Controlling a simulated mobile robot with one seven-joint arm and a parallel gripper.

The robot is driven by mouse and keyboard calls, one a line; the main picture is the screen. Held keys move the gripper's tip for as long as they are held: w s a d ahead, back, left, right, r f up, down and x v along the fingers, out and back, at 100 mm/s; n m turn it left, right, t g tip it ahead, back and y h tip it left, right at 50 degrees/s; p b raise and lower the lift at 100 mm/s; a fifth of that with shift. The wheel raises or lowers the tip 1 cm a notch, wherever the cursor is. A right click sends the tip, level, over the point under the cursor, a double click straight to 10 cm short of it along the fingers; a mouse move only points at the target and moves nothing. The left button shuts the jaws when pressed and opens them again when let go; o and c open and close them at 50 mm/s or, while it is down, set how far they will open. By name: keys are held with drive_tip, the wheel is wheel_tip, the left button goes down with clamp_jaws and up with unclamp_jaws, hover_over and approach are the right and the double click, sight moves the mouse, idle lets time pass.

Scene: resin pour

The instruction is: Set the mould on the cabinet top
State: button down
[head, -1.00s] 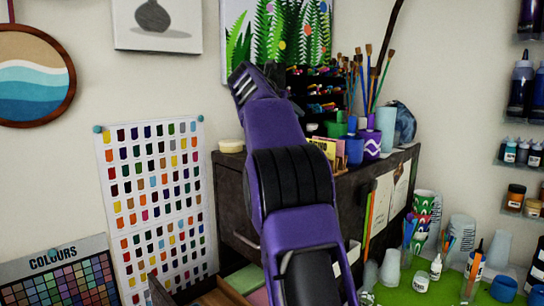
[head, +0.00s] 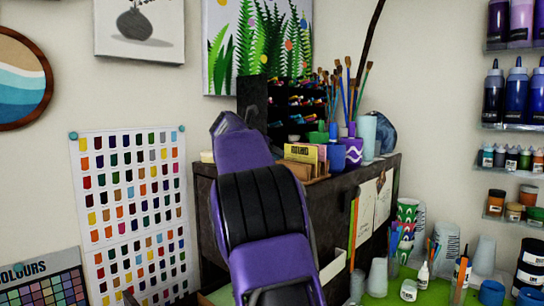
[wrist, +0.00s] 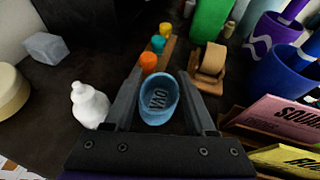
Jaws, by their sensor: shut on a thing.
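The mould (wrist: 157,99), a small blue oval cup with raised markings on its inner floor, sits between the fingers of my gripper (wrist: 158,88) in the wrist view. My gripper is shut on it, one finger on each side. The dark cabinet top (wrist: 112,58) lies beneath; I cannot tell whether the mould touches it. In the head view the cabinet (head: 335,212) stands against the wall, and my arm hides the gripper and the mould.
A white bottle (wrist: 90,105) stands close left of my gripper, with a grey block (wrist: 47,47) beyond. Small orange, teal and yellow pots (wrist: 148,63) stand just ahead.

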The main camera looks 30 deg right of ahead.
drive_tip(key=c, duration=0.5)
unclamp_jaws()
drive_tip(key=shift+f, duration=0.15)
drive_tip(key=shift+r, duration=0.25)
drive_tip(key=v, duration=1.2)
drive_tip(key=shift+b, duration=0.3)
drive_tip(key=shift+f, duration=0.1)
